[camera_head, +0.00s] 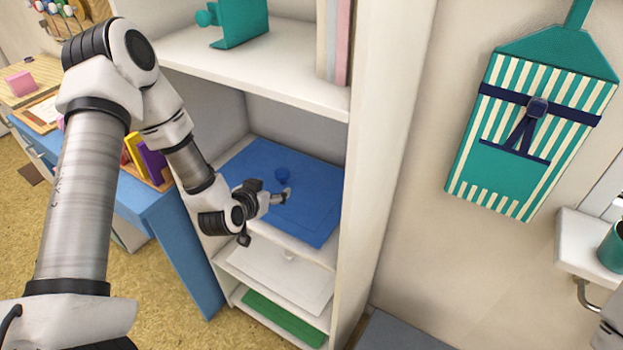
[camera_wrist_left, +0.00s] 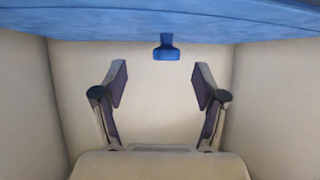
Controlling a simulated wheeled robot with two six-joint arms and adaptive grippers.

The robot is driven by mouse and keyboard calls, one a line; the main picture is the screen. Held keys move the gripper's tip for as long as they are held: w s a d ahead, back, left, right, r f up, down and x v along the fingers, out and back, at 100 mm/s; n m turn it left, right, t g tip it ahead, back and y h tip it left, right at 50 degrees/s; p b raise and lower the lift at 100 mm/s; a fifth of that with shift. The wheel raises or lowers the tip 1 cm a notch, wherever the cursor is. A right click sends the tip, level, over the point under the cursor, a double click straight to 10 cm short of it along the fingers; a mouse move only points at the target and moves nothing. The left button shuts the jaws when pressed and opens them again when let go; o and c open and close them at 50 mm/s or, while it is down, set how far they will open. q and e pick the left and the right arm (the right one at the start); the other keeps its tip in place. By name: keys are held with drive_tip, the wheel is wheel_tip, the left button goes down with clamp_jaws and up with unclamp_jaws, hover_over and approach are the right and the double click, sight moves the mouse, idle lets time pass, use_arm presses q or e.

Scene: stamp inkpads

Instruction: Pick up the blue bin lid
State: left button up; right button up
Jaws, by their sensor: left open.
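The blue bin lid (camera_head: 318,205) is a flat blue panel lying on the middle shelf. It has a small round blue knob (camera_head: 282,174) standing up from it. In the left wrist view the lid (camera_wrist_left: 160,22) spans the top of the picture, and its knob (camera_wrist_left: 166,48) sticks out from it. My left gripper (camera_head: 286,194) is over the lid, close to the knob. Its fingers (camera_wrist_left: 161,75) are spread and empty, with the knob between their lines but beyond the tips. My right gripper is out of view.
The white shelf unit (camera_head: 393,130) encloses the lid with side walls and a board above. A white lid (camera_head: 270,275) and a green one (camera_head: 283,318) lie on lower shelves. A teal stand (camera_head: 240,22) is on the shelf above. A blue desk (camera_head: 165,225) stands at left.

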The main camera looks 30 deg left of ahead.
sight(279, 178)
use_arm(q)
drive_tip(key=shift+w+a+r+t, duration=0.25)
drive_tip(key=shift+a+r+t, duration=0.25)
drive_tip(key=shift+a, duration=0.35)
drive_tip(key=x, duration=0.7)
drive_tip(key=shift+s+d+f, duration=0.15)
drive_tip(key=shift+d+f, duration=0.1)
drive_tip(key=shift+d, duration=0.1)
drive_tip(key=shift+a, duration=0.1)
clamp_jaws()
